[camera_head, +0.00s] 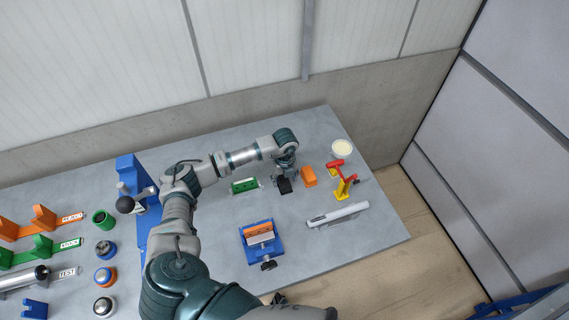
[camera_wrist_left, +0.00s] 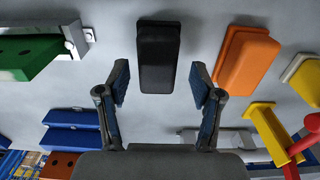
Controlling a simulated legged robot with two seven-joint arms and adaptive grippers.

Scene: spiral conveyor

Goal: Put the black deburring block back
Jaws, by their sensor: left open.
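The black deburring block (camera_head: 285,186) lies on the grey table, just left of an orange block. In the left wrist view the black block (camera_wrist_left: 158,57) lies ahead of my fingers, roughly centred between them. My left gripper (camera_head: 287,172) is above the table close to the black block. In the left wrist view my left gripper (camera_wrist_left: 160,82) has its two blue-padded fingers spread wide, with nothing between the pads. I cannot tell the exact height of the fingers over the block. My right gripper is not clearly visible.
The orange block (camera_head: 308,176) and a green block (camera_head: 245,185) flank the black one.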

